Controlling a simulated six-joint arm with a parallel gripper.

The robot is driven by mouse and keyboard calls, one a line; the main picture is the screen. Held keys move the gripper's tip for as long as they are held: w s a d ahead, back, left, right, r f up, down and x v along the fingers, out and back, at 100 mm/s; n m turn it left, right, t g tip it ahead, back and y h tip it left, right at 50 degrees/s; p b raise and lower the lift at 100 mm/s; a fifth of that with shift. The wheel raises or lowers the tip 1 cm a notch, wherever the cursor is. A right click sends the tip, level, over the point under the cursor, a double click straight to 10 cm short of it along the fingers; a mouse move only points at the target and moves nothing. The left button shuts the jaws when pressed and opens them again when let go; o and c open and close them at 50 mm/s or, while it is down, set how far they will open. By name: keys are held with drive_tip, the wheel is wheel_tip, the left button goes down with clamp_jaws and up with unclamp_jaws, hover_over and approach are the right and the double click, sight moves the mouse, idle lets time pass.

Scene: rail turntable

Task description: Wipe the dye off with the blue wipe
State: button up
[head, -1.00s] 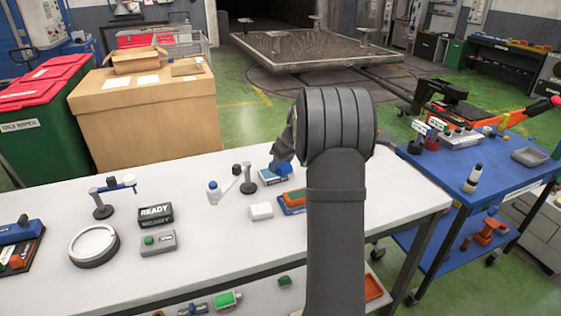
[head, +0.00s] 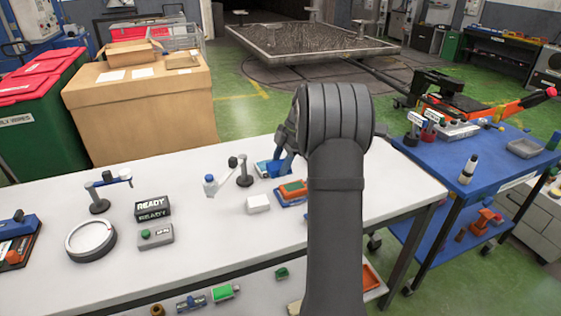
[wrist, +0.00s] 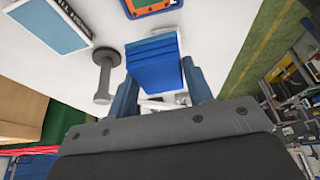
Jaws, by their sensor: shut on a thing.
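My gripper (wrist: 160,78) is shut on a folded blue wipe (wrist: 155,62), which sits between its two blue fingers in the wrist view, above the white table. In the head view my gripper (head: 284,160) is partly hidden behind my own arm, and I cannot clearly make out the wipe there. A blue-and-white pack (head: 263,168) lies beside the gripper; it also shows in the wrist view (wrist: 50,22). I cannot clearly pick out the dye in either view.
A blue tray with an orange-and-green piece (head: 292,188), a white block (head: 258,204) and a post with an arm (head: 244,178) stand close by. A round white-rimmed dish (head: 91,240), a READY sign (head: 152,207) and a button box (head: 155,235) are further left. A blue cart (head: 490,184) stands right.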

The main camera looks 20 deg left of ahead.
sight(282, 190)
drive_tip(key=shift+f, duration=3.45)
drive_tip(key=shift+w+d+f, duration=0.45)
drive_tip(key=shift+w+d, duration=0.2)
drive_tip(key=shift+w, duration=0.05)
drive_tip(key=shift+w+d, duration=2.3)
drive_tip(key=shift+w, duration=0.2)
drive_tip(key=s+a, duration=0.6)
drive_tip(key=shift+s, duration=0.25)
drive_tip(key=shift+r, duration=4)
